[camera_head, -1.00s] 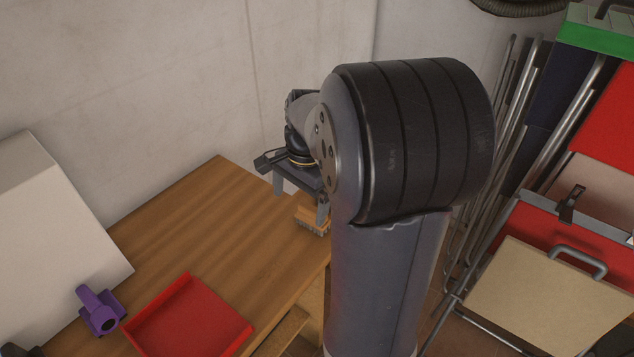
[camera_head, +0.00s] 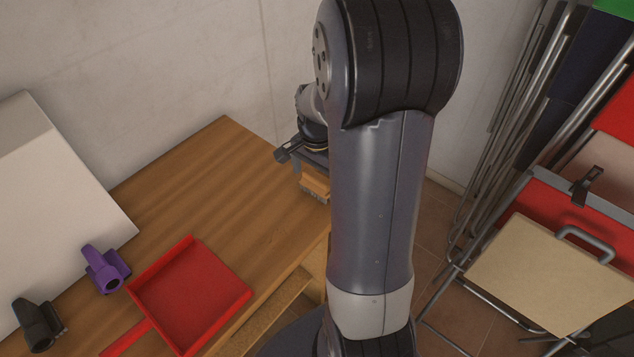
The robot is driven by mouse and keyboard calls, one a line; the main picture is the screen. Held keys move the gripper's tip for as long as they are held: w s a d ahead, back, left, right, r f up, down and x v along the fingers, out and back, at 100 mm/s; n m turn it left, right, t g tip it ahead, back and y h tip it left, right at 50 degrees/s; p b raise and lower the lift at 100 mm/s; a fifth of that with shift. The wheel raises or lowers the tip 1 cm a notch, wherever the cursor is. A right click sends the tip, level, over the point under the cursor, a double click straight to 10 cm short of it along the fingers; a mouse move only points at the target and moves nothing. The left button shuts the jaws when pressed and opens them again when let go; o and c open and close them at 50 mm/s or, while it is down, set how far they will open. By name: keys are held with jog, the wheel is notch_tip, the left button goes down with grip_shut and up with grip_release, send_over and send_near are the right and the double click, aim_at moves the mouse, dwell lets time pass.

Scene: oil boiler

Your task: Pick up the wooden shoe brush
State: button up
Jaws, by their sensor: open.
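The wooden shoe brush (camera_head: 315,186) is a small orange-brown block with bristles along its lower edge. It is at the far right end of the wooden table (camera_head: 225,165), close to the table's right edge. My gripper (camera_head: 306,184) is over the brush with its jaws open. One finger shows at the brush's left side. The other finger and the right part of the brush are hidden behind my arm. I cannot tell whether the fingers touch the brush.
A red dustpan (camera_head: 190,295), a purple holder (camera_head: 104,268) and a black holder (camera_head: 38,325) are at the near left. A white box (camera_head: 60,190) stands at the left. Folding chairs (camera_head: 500,140) and a beige case (camera_head: 550,272) are at the right. The table's middle is clear.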

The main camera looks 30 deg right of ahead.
jog(key=shift+f, duration=0.75)
jog(key=shift+c, duration=0.3)
jog(key=c, duration=1)
